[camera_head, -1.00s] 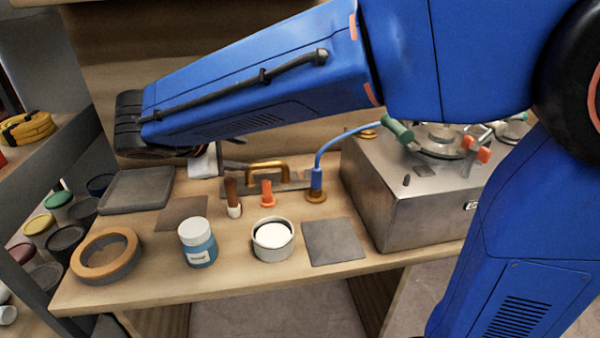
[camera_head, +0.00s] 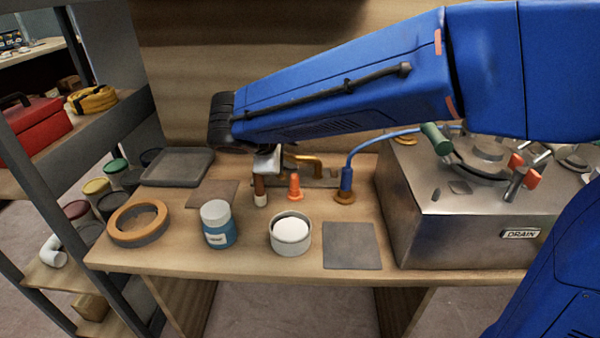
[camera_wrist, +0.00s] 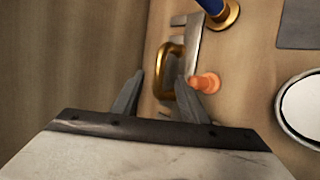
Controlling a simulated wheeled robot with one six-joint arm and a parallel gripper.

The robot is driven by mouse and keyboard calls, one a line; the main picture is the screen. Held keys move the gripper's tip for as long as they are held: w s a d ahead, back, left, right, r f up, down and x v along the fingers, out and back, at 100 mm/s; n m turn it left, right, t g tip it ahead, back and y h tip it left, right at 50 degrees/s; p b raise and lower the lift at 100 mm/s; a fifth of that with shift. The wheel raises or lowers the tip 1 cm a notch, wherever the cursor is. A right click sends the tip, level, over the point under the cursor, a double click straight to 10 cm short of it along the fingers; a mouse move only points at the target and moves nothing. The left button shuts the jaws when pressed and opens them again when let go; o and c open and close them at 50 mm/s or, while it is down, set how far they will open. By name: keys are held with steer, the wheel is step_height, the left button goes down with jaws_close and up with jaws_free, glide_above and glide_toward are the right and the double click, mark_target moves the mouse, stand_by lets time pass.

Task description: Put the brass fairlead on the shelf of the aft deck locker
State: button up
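A brass loop-shaped piece (camera_head: 305,161), which looks like the fairlead, is at the back of the wooden bench, next to a grey metal strip. In the head view my gripper (camera_head: 268,160) hides its left part. In the wrist view the brass loop (camera_wrist: 170,72) shows just beyond and between the fingertips. My gripper (camera_wrist: 160,88) is open, its two dark fingers apart with nothing held. I cannot tell from the wrist view whether they touch the loop. No locker is clearly identifiable; a shelf unit (camera_head: 125,105) stands at the left.
An orange cone-shaped piece (camera_head: 295,187) is close to the right finger. A brown-handled tool (camera_head: 260,192) stands under my gripper. A blue post (camera_head: 346,180) and a steel unit (camera_head: 470,220) are to the right. A blue jar (camera_head: 218,226) and white-filled cup (camera_head: 290,232) are in front.

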mark_target(298, 158)
steer(key=shift+a+x, duration=0.2)
steer(key=shift+x, duration=3.85)
steer(key=shift+w, duration=0.1)
jaws_close()
